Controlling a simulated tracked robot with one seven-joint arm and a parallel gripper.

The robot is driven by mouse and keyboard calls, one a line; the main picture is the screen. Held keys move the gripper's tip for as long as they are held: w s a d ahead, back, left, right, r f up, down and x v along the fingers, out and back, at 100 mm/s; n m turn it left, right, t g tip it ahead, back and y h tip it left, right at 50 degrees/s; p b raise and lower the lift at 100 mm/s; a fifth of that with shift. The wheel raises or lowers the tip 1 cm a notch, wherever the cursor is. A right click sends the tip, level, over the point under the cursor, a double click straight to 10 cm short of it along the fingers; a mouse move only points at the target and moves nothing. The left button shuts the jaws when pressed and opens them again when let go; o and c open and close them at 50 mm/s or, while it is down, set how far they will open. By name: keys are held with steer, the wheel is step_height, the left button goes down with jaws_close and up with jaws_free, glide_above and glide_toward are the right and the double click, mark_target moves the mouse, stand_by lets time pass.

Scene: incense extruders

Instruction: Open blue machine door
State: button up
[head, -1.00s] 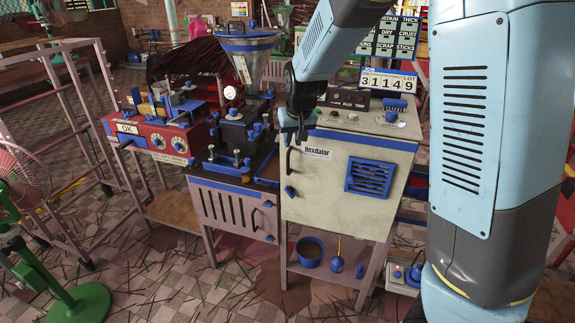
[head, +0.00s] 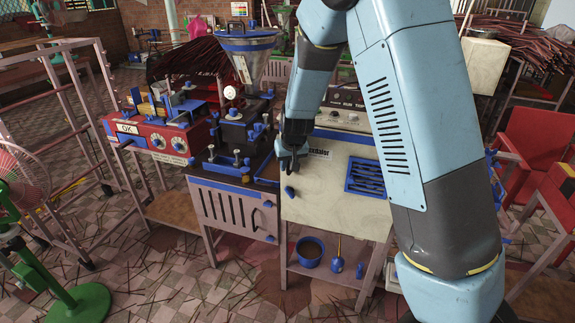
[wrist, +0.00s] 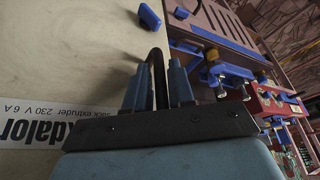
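The cream machine (head: 335,205) with blue trim has a front door, which is closed and carries a blue slatted vent (head: 368,178). My gripper (head: 291,162) is at the door's upper left, at its dark handle. In the wrist view, the curved dark handle (wrist: 156,60) passes between the two blue-grey fingers of my gripper (wrist: 160,88). Little gap shows on either side of the handle; I cannot tell whether the fingers press on it. A small blue knob (head: 290,192) sits below on the door's left side and also shows in the wrist view (wrist: 149,17).
A dark extruder with a hopper (head: 247,45) stands on a blue-edged stand (head: 228,205) directly left. A red machine (head: 150,140) is further left. A blue pot (head: 309,252) rests on the shelf below. Red chairs (head: 535,145) are at right; littered floor lies in front.

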steer(key=shift+f, duration=0.2)
steer(key=shift+c, duration=0.5)
jaws_close()
steer(key=shift+a, duration=0.1)
